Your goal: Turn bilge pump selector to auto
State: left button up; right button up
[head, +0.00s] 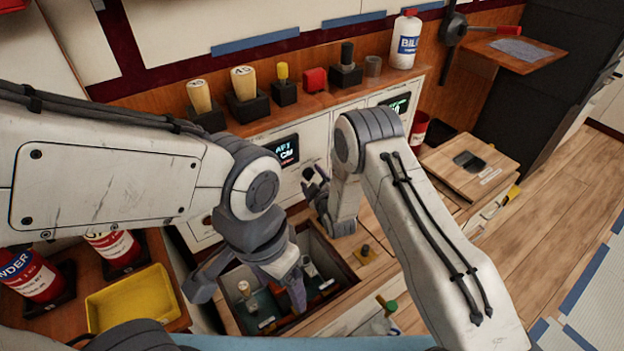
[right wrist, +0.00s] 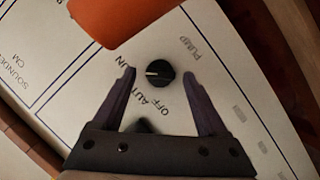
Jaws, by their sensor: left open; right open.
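The pump selector is a black round knob (right wrist: 158,74) on a white panel in the right wrist view. Its pale pointer line points left in that picture. OFF and a partly hidden AUTO label lie below and left of it; another label ending in N is at upper left. My right gripper (right wrist: 158,70) is open, with one fingertip on each side of the knob in the picture; contact cannot be told. In the head view my right gripper (head: 318,182) is at the panel front. My left gripper (head: 250,298) is open, over the recessed bin (head: 340,288).
An orange object (right wrist: 108,18) lies at the top of the right wrist view. A yellow tray (head: 130,302) sits at left.

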grip_shut()
jog(key=shift+f, duration=0.1)
jog(key=n+b, duration=0.1)
jog(key=n+t+b, duration=0.1)
jog(key=n+b, duration=0.1)
jog(key=shift+s+a+f+t+h, duration=0.1)
jog(key=shift+s+f+t+h, duration=0.05)
jog(key=shift+f+t+h, duration=0.2)
jog(key=shift+n+t+b, duration=0.75)
jog(key=shift+n+b, duration=0.8)
jog(key=shift+n, duration=0.45)
grip_release()
